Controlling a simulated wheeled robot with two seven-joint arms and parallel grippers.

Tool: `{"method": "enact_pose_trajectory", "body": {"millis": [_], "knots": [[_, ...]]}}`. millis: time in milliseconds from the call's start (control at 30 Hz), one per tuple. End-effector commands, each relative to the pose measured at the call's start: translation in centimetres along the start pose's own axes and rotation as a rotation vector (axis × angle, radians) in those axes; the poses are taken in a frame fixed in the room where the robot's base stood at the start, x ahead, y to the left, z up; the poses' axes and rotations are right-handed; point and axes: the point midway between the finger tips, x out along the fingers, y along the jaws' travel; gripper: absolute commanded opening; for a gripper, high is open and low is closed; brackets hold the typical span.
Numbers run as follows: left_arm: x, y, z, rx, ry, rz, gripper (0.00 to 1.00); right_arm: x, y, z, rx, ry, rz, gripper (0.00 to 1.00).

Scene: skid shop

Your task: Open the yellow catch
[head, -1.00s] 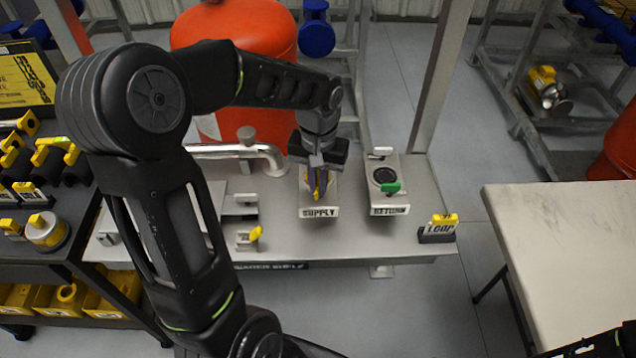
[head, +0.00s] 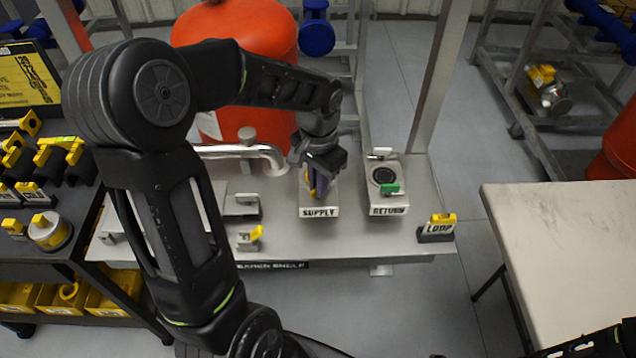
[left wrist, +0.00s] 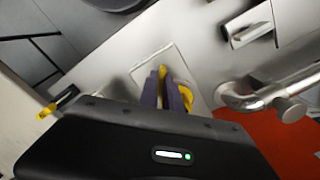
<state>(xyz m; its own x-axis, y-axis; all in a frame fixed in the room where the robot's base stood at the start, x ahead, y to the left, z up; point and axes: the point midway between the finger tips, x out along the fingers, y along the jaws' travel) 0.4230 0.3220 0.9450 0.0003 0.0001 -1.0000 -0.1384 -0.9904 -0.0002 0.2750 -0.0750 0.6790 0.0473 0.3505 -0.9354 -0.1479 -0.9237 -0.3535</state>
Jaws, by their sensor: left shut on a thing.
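The yellow catch (head: 311,182) is on the block labelled SUPPLY (head: 319,211), on the grey bench shelf. My left gripper (head: 319,188) reaches down over this block, its purple-grey fingers shut on the catch. In the left wrist view the fingers (left wrist: 164,88) close around a yellow piece, and more yellow (left wrist: 185,98) shows beside the right finger. The gripper hides most of the catch, so its exact angle cannot be told. My right gripper is not in view; only a dark part of my right arm shows at the lower right corner.
The RETURN block (head: 389,211) with a green catch (head: 390,188) stands just right. A yellow LOOP tag (head: 438,226) sits at the shelf's right end. A metal pipe (head: 240,151) and a small yellow-handled block (head: 250,240) are left. A pale table (head: 570,240) stands right.

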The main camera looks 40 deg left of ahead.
Motion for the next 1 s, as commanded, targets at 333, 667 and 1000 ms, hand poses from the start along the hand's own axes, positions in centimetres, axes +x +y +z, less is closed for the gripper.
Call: {"method": "enact_pose_trajectory", "body": {"millis": [333, 667, 1000], "knots": [[-0.04, -0.03, -0.01, 0.114, 0.001, 0.000, 0.00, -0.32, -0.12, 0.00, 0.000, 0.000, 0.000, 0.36], [-0.20, -0.01, 0.01, 0.339, 0.000, 0.000, 0.00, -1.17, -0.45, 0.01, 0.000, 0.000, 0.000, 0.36], [-0.02, -0.02, 0.02, 0.414, 0.000, 0.000, 0.00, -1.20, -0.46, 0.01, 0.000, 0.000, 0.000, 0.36]]}}
